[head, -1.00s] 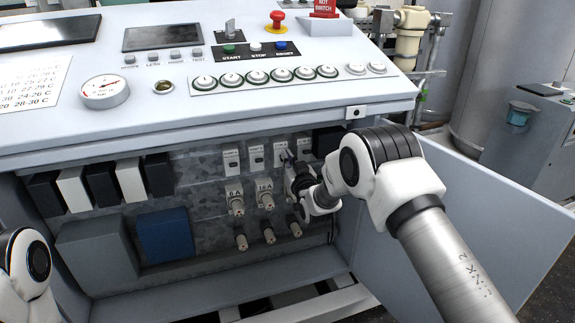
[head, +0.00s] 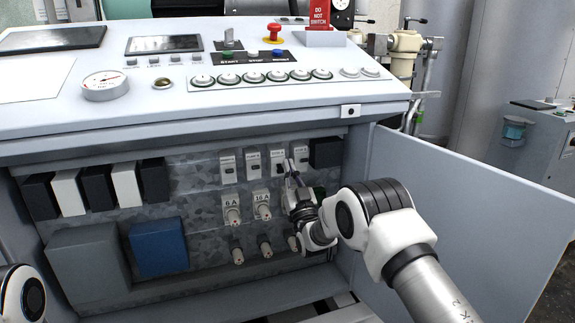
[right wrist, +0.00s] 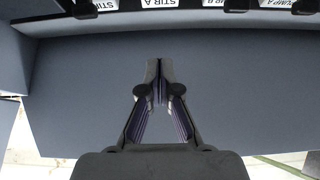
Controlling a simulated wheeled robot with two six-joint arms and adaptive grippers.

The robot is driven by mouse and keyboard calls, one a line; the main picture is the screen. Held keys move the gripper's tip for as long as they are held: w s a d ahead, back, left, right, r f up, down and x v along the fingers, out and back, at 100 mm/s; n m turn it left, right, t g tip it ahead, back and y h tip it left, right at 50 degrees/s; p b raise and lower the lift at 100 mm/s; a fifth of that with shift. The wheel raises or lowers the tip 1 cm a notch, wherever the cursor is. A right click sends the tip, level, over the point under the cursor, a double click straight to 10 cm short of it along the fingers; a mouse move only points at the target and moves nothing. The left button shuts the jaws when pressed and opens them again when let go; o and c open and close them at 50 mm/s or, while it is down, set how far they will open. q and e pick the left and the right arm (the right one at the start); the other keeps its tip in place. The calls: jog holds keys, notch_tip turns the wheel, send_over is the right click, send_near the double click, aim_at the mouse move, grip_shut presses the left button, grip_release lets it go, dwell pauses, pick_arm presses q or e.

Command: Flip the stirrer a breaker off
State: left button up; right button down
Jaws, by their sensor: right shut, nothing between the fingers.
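A row of small white breakers runs across the open cabinet front in the head view. The third breaker from the left (head: 278,163) has a dark toggle. The fourth breaker (head: 301,155) is to its right. Head-view labels are too small to read for sure. My right gripper (head: 291,166) is shut and empty, its tips in front of the row between these two breakers. Contact cannot be told. In the right wrist view the fingertips (right wrist: 160,75) meet; a "STIR A" label (right wrist: 160,3) shows at the top edge. My left gripper is out of view.
Dark and white blocks and a blue box (head: 159,249) are to the left. The sloped console (head: 150,110) overhangs above. The open cabinet door (head: 455,205) stands at the right of my right arm.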

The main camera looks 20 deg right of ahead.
jog(key=s+f, duration=0.4)
jog(key=f, duration=0.3)
jog(key=shift+s+p, duration=0.2)
jog(key=shift+p, duration=0.25)
jog(key=shift+d, duration=0.1)
